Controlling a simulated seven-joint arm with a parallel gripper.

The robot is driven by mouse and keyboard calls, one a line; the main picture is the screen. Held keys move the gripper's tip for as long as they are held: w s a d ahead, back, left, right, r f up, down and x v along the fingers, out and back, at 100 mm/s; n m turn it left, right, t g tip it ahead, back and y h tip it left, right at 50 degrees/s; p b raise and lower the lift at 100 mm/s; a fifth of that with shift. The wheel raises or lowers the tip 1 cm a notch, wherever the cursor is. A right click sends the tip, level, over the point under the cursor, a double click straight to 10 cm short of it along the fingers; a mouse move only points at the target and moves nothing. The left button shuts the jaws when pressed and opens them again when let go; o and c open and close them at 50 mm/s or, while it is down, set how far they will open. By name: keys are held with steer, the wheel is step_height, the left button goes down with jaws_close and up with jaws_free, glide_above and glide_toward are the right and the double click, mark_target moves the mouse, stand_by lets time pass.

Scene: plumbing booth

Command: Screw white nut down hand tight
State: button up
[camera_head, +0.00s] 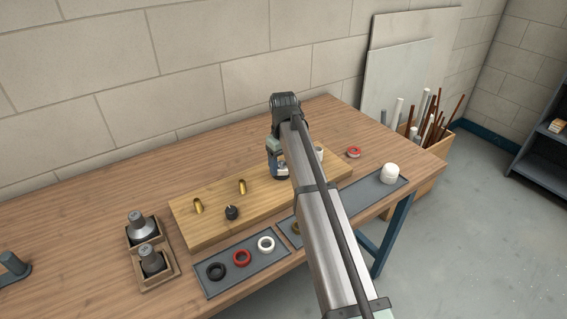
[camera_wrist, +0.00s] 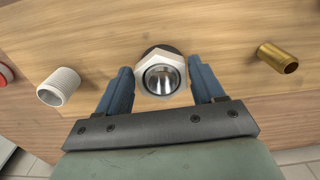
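The white hex nut (camera_wrist: 142,80) sits around a shiny metal stub (camera_wrist: 162,78), with a dark round part behind it, on the wooden board (camera_head: 215,225). My gripper (camera_wrist: 160,85) is over it, with one blue finger on each side of the nut. The fingers are very close to the nut's sides; I cannot tell whether they touch it. In the head view my gripper (camera_head: 277,168) points down at the board, and my arm hides much of this spot.
A white threaded stub (camera_wrist: 60,87) and a brass stub (camera_wrist: 278,58) flank the nut. Another brass stub (camera_head: 198,206) and a black knob (camera_head: 232,213) stand on the board. A grey tray (camera_head: 222,286) holds black, red and white rings. A white cap (camera_head: 390,173) and red ring (camera_head: 353,152) lie right.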

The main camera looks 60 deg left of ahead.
steer(key=c, duration=0.7)
steer(key=m, duration=0.3)
steer(key=shift+s+m, duration=0.1)
steer(key=shift+m, duration=0.3)
steer(key=shift+s+a+f+m, duration=0.1)
steer(key=shift+s+m, duration=0.05)
steer(key=shift+m, duration=1.85)
steer(key=o, duration=1.4)
steer(key=shift+c, duration=0.2)
steer(key=shift+r, duration=2.55)
